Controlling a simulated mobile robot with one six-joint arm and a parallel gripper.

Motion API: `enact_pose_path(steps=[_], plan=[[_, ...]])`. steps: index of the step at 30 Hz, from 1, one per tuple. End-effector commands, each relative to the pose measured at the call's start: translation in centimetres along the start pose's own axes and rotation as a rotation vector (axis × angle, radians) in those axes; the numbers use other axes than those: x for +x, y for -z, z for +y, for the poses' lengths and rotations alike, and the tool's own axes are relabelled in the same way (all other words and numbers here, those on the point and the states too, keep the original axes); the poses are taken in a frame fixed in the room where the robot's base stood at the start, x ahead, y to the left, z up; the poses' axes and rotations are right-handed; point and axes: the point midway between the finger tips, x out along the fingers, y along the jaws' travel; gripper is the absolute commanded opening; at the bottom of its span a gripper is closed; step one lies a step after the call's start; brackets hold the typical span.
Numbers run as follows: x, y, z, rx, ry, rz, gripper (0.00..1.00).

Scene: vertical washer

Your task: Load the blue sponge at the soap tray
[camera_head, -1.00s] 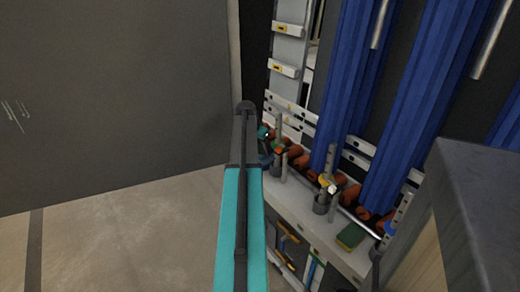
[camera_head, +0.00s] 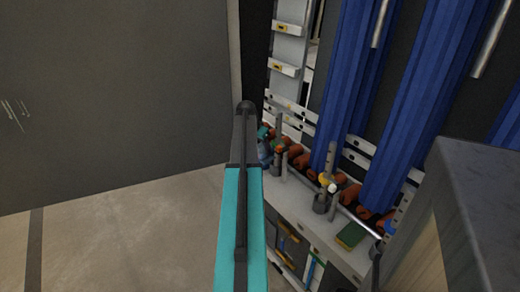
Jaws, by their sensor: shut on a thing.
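My arm, teal with dark grey parts (camera_head: 240,215), rises through the middle of the view. My gripper does not show; it seems to be hidden behind the arm. No blue sponge can be made out. A green and yellow sponge-like block (camera_head: 350,235) lies on a pale ledge (camera_head: 300,205) at the lower right. No soap tray can be told apart for certain.
Spray bottles with a teal head (camera_head: 263,133) and an orange head (camera_head: 280,149) stand on the ledge just right of my arm. Blue hanging brushes (camera_head: 345,85) are behind. A grey box-like block (camera_head: 485,200) is at right. The floor (camera_head: 120,235) at left is clear.

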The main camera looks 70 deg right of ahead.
Motion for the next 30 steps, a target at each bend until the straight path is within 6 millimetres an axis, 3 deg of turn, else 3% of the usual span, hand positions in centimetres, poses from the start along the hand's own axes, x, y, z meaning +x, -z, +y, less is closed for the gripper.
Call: enact_pose_path(steps=[30], plan=[[-4.5, 1.8, 0.0, 0.0, -0.001, -0.001, 0.32]])
